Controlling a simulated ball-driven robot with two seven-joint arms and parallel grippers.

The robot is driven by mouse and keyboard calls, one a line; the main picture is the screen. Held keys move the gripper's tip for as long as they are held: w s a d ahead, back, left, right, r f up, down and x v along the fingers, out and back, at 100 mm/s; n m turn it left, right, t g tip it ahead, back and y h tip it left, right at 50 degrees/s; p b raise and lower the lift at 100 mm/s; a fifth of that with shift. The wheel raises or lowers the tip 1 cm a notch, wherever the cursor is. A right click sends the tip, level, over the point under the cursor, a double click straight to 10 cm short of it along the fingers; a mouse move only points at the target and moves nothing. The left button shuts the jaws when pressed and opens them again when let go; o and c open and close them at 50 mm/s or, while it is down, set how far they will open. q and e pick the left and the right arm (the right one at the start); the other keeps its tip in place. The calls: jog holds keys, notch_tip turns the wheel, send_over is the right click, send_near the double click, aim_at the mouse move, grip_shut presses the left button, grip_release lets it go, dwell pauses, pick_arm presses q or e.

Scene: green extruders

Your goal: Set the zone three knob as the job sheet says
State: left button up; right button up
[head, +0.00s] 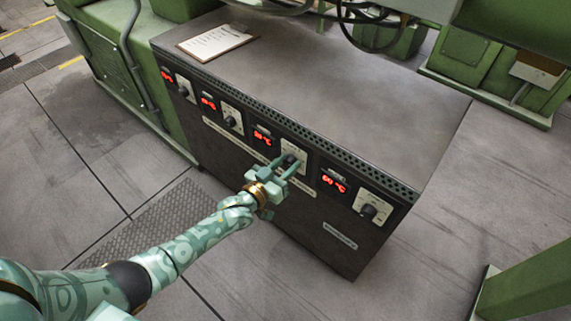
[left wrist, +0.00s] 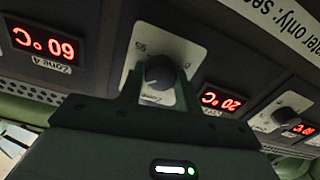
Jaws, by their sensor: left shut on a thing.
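The zone three knob (left wrist: 159,74) is a dark round knob on a pale dial plate (left wrist: 185,62), third from the left on the cabinet front. Its red display (left wrist: 221,101) reads about 20 °C; the same display (head: 262,137) shows in the head view. My left gripper (head: 290,168) is shut on this knob, one finger on each side, and hides part of it and of the dial. The pointer's exact setting cannot be told. The job sheet (head: 214,41) lies on a clipboard on the cabinet top; its writing is too small to read. My right gripper is not in view.
The dark cabinet (head: 330,75) has a mostly bare top. The zone four display (head: 334,181) reads 60 °C, with its knob (head: 368,211) to the right. Two more display-and-knob pairs are at left. Green machinery (head: 110,60) stands behind and left; floor in front is clear.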

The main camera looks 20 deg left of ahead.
pick_arm(q)
jog(key=m, duration=0.3)
jog(key=shift+s+f, duration=0.1)
jog(key=shift+f, duration=0.05)
jog(key=m, duration=0.3)
jog(key=shift+d+m, duration=0.1)
jog(key=shift+m, duration=0.2)
jog(key=m, duration=0.3)
jog(key=shift+f, duration=0.1)
jog(key=m, duration=0.2)
jog(key=shift+m+b, duration=0.3)
jog(key=shift+b, duration=0.05)
jog(key=shift+m, duration=0.7)
